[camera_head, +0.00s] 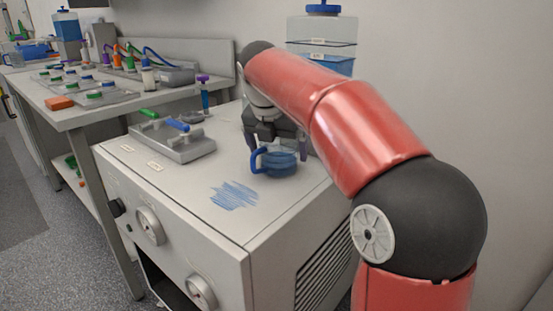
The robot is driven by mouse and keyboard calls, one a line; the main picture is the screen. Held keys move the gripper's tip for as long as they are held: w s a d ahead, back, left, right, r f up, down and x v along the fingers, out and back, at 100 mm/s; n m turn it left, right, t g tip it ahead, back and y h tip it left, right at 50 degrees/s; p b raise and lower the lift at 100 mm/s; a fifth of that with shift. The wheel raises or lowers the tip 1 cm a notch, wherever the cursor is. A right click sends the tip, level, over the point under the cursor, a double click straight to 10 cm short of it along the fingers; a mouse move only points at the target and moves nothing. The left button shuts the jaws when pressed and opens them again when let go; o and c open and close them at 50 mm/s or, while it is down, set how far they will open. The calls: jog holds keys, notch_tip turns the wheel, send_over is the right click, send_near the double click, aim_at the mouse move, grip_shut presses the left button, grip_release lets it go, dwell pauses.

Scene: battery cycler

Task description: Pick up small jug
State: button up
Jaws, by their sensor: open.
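The small jug (279,163) is a blue, see-through squat vessel with a blue handle on its left side. It stands upright on top of the white cabinet (237,231), towards the back right. My gripper (276,147) points down at the jug from behind it. One finger shows at the jug's left rear and the other at its right rear, and the jaws are open. Whether the fingers touch the jug cannot be told, as the jug hides part of them.
A grey tray (193,152) with green and blue handled valves sits left of the jug. A capped tube (204,95) stands behind it. A large blue-lidded container (322,32) is behind my arm. Blue scribble marks (234,195) lie on the clear front cabinet top. A cluttered bench (66,116) stands left.

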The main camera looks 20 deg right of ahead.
jog(key=shift+c, duration=0.4)
jog(key=c, duration=1)
jog(key=shift+c, duration=0.5)
jog(key=shift+r, duration=0.15)
